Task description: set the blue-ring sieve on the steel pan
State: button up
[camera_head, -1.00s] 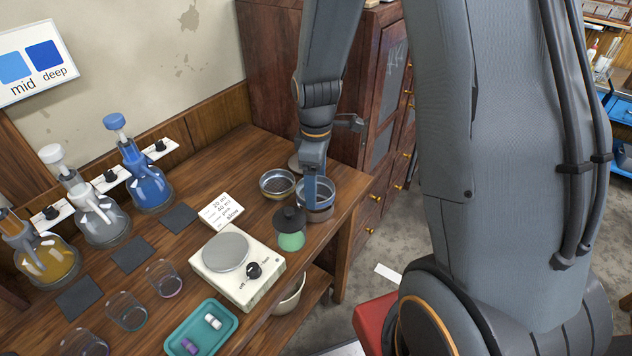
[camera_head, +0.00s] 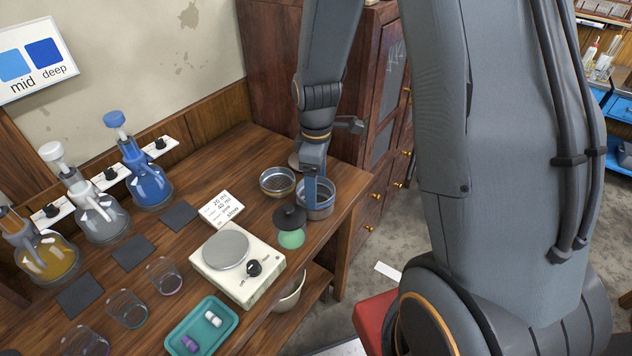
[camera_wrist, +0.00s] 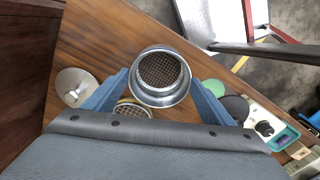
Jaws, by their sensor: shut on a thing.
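My gripper (camera_head: 318,194) is shut on a round steel sieve (camera_head: 326,202) near the right edge of the bench. In the wrist view the sieve (camera_wrist: 160,72) shows its mesh floor between the two blue-grey fingers. It looks about level, with a faint bluish band on its side in the head view. I cannot make out the steel pan as a separate thing; it may be hidden under the held sieve. I cannot tell whether the sieve touches anything below.
A yellow-ringed sieve (camera_head: 277,183) stands just left of the held one. A round lid (camera_wrist: 76,87) lies behind. A black-topped green vessel (camera_head: 290,238) stands in front, close by. A hotplate (camera_head: 238,264), a teal tray (camera_head: 202,326) and flasks lie farther left.

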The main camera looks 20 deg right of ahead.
jog(key=o, duration=1.2)
notch_tip(320, 180, up, 9)
jog(key=p, duration=0.5)
jog(key=shift+p, duration=0.4)
